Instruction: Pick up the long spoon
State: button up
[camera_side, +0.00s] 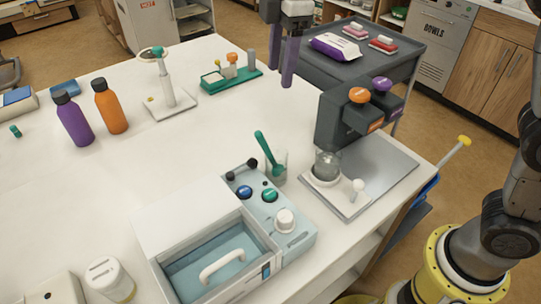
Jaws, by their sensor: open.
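A green long-handled spoon (265,149) stands tilted in a small clear cup (277,176) on the white table, with its handle up and leaning left. The cup is behind the pale blue box with knobs and left of the dark dispenser. My gripper (283,68), with purple fingers, hangs open and empty in the upper middle of the picture, well apart from the spoon. It appears higher and farther back than the spoon.
The dark dispenser (340,120) with orange and purple knobs stands right of the spoon over a glass flask. The pale blue box (292,243) with an open drawer is in front. A green rack (232,82) and two bottles (110,105) stand farther back. The table's left middle is clear.

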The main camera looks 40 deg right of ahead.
jog(key=n+g, duration=0.1)
send_over(260, 132)
notch_tip(260, 132, down, 5)
jog(key=shift+w+d+r, duration=0.1)
jog(key=shift+w, duration=0.05)
jog(key=shift+f, duration=0.4)
notch_tip(260, 132, down, 7)
jog(key=shift+f, duration=2.9)
grip_shut()
